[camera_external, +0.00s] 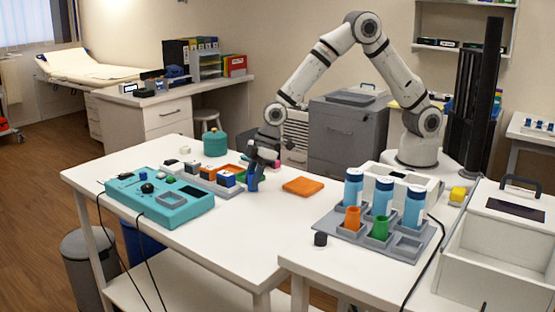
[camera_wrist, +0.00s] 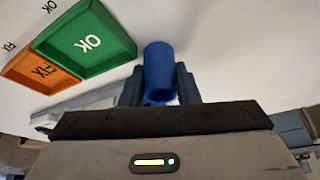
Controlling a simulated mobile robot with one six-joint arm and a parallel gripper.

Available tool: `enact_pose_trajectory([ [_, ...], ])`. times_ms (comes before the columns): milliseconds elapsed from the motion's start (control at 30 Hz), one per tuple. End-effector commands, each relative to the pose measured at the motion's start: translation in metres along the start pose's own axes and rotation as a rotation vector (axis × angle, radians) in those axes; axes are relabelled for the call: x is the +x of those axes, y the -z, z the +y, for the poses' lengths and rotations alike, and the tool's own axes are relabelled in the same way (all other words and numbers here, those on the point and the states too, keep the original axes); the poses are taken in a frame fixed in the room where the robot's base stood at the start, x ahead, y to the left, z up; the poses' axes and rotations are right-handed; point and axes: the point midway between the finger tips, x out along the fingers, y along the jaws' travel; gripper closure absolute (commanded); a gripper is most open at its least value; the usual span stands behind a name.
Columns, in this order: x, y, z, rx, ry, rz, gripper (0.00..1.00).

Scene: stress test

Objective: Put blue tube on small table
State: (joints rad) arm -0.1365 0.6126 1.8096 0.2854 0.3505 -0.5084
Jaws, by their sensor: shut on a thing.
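My gripper (camera_external: 256,166) is shut on the blue tube (camera_external: 252,182), at the right side of the sorting trays on the left white table (camera_external: 240,225). In the wrist view the tube (camera_wrist: 159,68) sits between the two dark fingers of my gripper (camera_wrist: 159,88), its open end facing the camera. I cannot tell whether the tube touches the tabletop. Another white table (camera_external: 330,275) adjoins at the front right.
A green OK tray (camera_wrist: 90,42) and an orange FIX tray (camera_wrist: 40,70) lie beside the tube. A teal device (camera_external: 160,197), a teal jar (camera_external: 215,144) and an orange pad (camera_external: 303,186) stand on the left table. A black cap (camera_external: 320,239) lies near the rack.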

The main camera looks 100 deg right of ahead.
Motion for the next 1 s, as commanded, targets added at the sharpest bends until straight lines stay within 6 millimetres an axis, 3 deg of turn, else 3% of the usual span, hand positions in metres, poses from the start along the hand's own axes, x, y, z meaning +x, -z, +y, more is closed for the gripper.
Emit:
enact_pose_trajectory([
  [100,0.004,-0.002,0.0,0.0,0.0,0.0,0.96],
  [133,0.003,-0.001,0.0,0.0,0.0,0.0,0.7],
  [367,0.002,-0.001,0.0,0.0,0.0,0.0,0.51],
  [733,-0.004,0.001,0.0,0.0,0.0,0.001,0.5],
  [1000,-0.055,0.001,0.001,0.0,-0.001,0.004,0.5],
])
